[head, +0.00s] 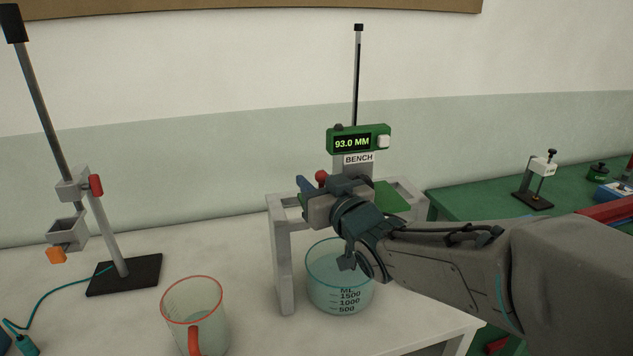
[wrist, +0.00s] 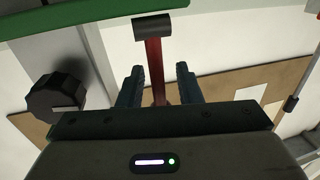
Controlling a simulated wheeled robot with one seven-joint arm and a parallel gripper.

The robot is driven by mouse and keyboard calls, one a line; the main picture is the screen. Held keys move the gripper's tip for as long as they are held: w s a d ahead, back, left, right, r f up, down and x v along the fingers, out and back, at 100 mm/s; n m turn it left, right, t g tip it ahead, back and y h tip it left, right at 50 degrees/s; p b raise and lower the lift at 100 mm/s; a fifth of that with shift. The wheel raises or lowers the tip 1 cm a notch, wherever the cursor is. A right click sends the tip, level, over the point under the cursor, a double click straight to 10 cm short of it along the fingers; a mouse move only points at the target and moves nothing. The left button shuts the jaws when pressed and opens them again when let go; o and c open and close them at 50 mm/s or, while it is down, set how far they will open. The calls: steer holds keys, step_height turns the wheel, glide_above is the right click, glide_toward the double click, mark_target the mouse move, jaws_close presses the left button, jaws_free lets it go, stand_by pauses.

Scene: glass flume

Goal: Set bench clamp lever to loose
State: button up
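The bench clamp (head: 359,166), labelled BENCH, stands on a grey frame under a green readout showing 93.0 MM. In the wrist view a red lever (wrist: 156,68) with a dark end cap runs between the two blue fingers of my gripper (wrist: 160,78). The fingers are apart, with a gap visible at least on the lever's right side. In the head view my gripper (head: 312,188) is at the clamp's left front, with a red knob (head: 321,176) just above it. My wrist hides much of the clamp there.
A glass beaker (head: 338,292) stands below the gripper under the frame (head: 283,265). A red-rimmed jug (head: 205,300) and a rod stand (head: 125,274) are to the left. A black knob (wrist: 55,97) is left of the fingers. A green table (head: 475,203) is at the right.

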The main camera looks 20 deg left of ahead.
jaws_close()
